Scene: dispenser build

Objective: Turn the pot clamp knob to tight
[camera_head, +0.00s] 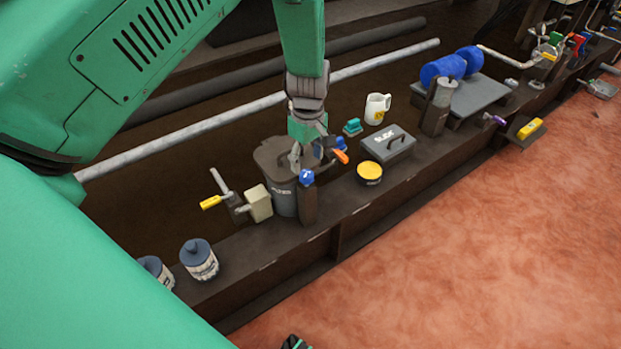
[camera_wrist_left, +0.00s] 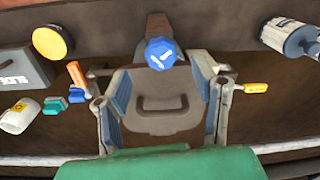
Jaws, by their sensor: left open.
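The pot clamp knob is blue with a white mark on its face (camera_head: 306,177). It sits on top of a dark post (camera_head: 308,206) in front of the dark grey pot (camera_head: 283,199). My left gripper (camera_head: 308,158) hangs over the pot, just behind the knob. In the left wrist view the knob (camera_wrist_left: 160,53) shows ahead of and between the two open fingers (camera_wrist_left: 162,82), with no visible contact. The pot lid with its handle (camera_wrist_left: 163,103) lies below the fingers. The gripper hides part of the pot from the head.
Orange (camera_head: 340,156) and blue handles stand close right of the gripper. A yellow-handled crank (camera_head: 211,202) and beige box (camera_head: 259,203) are left of the pot. A yellow-lidded tin (camera_head: 369,172), grey case (camera_head: 388,144) and white mug (camera_head: 377,108) stand to the right.

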